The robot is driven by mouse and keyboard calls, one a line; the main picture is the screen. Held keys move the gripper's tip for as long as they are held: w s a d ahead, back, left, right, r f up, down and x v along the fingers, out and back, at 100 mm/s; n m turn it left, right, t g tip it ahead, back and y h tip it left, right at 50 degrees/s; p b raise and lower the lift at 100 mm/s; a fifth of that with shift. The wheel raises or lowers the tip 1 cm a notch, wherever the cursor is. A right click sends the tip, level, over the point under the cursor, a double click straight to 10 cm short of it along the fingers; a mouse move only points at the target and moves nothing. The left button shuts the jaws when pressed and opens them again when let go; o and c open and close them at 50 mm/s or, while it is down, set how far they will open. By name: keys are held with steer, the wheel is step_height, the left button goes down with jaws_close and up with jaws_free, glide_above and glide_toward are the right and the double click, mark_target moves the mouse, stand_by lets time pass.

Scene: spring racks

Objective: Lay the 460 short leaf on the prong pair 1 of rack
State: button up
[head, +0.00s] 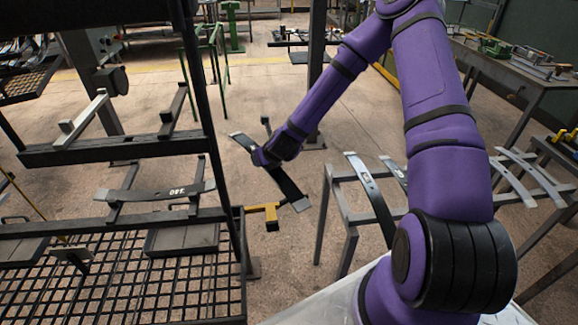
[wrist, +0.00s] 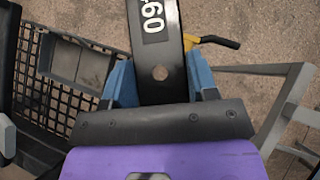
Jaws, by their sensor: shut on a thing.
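My gripper (head: 274,156) is shut on a dark leaf (head: 290,186) with pale ends, held tilted in the air just right of the rack. In the wrist view the blue fingers grip both sides of this leaf (wrist: 160,50), and its white label reads 460. The rack (head: 120,150) is a black frame at left. Its upper bar carries two bare prongs, a left one (head: 82,120) and a right one (head: 174,110). The lower prongs bear another leaf (head: 155,193) with a white label. No prong number is legible.
A black mesh shelf (head: 150,285) forms the rack's base. A yellow bracket (head: 264,211) sticks out beside its upright, close below the held leaf. More leaves (head: 372,195) lie on a grey stand at right. Open floor lies behind my gripper.

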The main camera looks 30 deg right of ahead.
steer(key=w+a+r+n+g+y, duration=0.1)
steer(key=w+a+r+n+y, duration=0.15)
steer(key=w+a+r, duration=0.55)
steer(key=w+a+r+n+g+y, duration=0.1)
steer(key=w+a+r+n+y, duration=0.25)
steer(key=w, duration=0.65)
steer(key=w+a+r+n+g, duration=0.2)
steer(key=a+r, duration=0.4)
steer(key=r, duration=0.3)
steer(key=w+a+r+n+g+y, duration=0.1)
steer(key=w+a+r+n+g, duration=0.1)
steer(key=a+r+n, duration=0.2)
steer(key=a+r, duration=0.3)
steer(key=r, duration=0.3)
steer(key=shift+r+n, duration=0.25)
steer(key=shift+n, duration=0.15)
steer(key=shift+s+a, duration=0.1)
steer(key=s+a+f, duration=0.1)
steer(key=s+a, duration=0.1)
steer(key=s, duration=0.5)
steer(key=s+a+f, duration=0.2)
steer(key=s+a, duration=0.1)
steer(key=s, duration=0.3)
steer(key=shift+s+f, duration=0.3)
steer(key=shift+s, duration=0.1)
